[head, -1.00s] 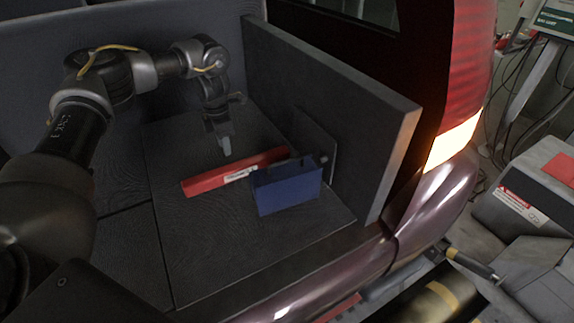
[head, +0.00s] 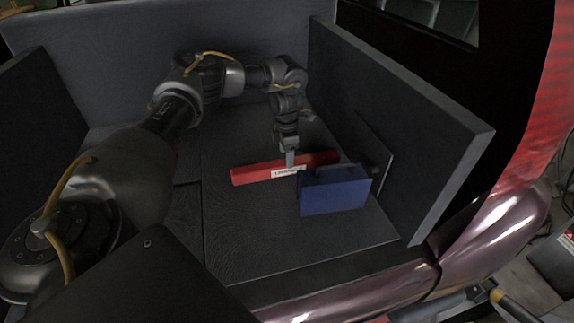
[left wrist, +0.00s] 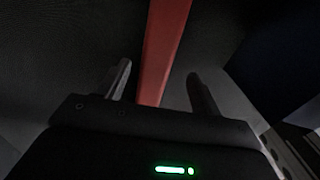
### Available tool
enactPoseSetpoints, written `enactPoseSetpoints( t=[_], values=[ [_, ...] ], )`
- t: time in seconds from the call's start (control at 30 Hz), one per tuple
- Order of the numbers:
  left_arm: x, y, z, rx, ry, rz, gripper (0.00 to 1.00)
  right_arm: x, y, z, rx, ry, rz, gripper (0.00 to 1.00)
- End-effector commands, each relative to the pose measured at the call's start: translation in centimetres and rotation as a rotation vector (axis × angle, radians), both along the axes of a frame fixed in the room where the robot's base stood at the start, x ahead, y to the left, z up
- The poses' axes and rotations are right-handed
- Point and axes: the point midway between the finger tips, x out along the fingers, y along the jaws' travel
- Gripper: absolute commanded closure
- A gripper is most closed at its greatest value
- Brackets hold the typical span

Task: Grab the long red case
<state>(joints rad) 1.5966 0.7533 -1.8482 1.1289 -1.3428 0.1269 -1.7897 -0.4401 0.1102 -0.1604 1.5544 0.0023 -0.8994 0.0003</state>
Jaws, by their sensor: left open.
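The long red case (head: 258,172) lies flat on the dark floor of the car's cargo area, with a white label near its middle. My left gripper (head: 290,160) is directly over the case near the label, pointing down. In the left wrist view the red case (left wrist: 164,45) runs between the two spread fingers of the gripper (left wrist: 158,88), with a gap on each side. The gripper is open and holds nothing. Whether the fingertips reach down beside the case cannot be told. My right gripper is not in view.
A blue box (head: 335,195) with a handle stands right in front of the red case and hides part of it. A dark side panel (head: 410,120) rises to the right. The cargo floor (head: 250,235) in front and to the left is clear.

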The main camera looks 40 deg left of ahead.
Motion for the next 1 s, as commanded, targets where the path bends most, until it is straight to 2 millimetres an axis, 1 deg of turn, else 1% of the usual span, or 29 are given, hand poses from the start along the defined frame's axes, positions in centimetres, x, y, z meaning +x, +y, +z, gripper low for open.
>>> enactPoseSetpoints(
  t=[0.03,0.13,0.3,0.57,0.67,1.0],
  values=[
    [0.1,0.0,-0.8,0.001,0.003,-0.001,0.35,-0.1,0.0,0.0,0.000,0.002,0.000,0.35],
    [0.4,0.2,-2.4,0.001,0.003,0.001,0.35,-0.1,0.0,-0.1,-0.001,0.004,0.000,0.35],
    [0.4,0.2,-4.2,0.000,0.002,0.000,0.35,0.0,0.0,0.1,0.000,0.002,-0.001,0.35],
    [0.5,0.2,-4.5,0.000,0.000,0.000,0.35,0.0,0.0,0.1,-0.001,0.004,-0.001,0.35],
    [0.5,0.2,-4.5,0.000,0.000,0.000,0.45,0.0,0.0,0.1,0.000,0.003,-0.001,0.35],
    [0.5,0.2,-4.5,0.000,0.000,0.000,0.90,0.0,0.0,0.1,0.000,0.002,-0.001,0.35]
  ],
)
